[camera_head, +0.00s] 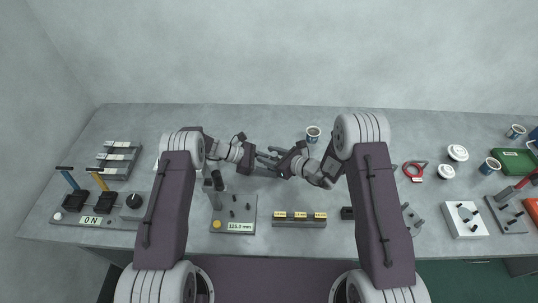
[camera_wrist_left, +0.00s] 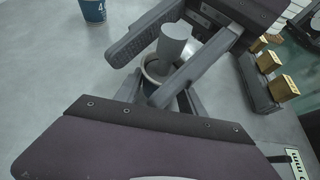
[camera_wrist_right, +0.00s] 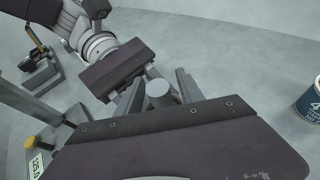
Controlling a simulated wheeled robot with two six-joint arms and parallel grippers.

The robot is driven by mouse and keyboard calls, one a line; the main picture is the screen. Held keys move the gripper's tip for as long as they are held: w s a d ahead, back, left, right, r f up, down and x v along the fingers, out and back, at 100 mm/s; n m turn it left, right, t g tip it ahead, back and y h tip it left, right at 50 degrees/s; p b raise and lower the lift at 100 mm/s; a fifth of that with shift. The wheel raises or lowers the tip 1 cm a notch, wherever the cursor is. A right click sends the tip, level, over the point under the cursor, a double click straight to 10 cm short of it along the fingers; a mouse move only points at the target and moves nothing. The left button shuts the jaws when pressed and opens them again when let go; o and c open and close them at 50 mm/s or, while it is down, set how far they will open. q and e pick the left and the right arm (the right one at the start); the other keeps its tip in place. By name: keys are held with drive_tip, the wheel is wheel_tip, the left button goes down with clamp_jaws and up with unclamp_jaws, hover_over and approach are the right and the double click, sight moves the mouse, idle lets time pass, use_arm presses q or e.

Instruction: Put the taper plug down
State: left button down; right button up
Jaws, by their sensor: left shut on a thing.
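The taper plug is a grey cylinder (camera_wrist_left: 174,42) standing up out of a small cup (camera_wrist_left: 151,72) with a pale rim in the left wrist view. My left gripper (camera_head: 257,160) is shut on this cup; its fingertips are mostly hidden behind its own body in its wrist view. My right gripper (camera_head: 276,161) comes in from the other side. Its fingers stand on both sides of the plug with a visible gap. In the right wrist view the plug's round end (camera_wrist_right: 159,92) shows between the right fingers (camera_wrist_right: 160,95). The plug's lower part is hidden.
A blue and white cup (camera_head: 313,132) stands behind the right gripper. A gauge stand (camera_head: 240,227) reading 125.0 mm and a rail with yellow blocks (camera_head: 299,220) lie in front. Levers (camera_head: 92,200) stand left; more cups, lids and fixtures (camera_head: 465,219) stand right.

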drive_tip(key=shift+r, duration=0.15)
drive_tip(key=v, duration=1.2)
drive_tip(key=shift+r, duration=0.2)
use_arm(q)
drive_tip(key=c, duration=0.6)
unclamp_jaws()
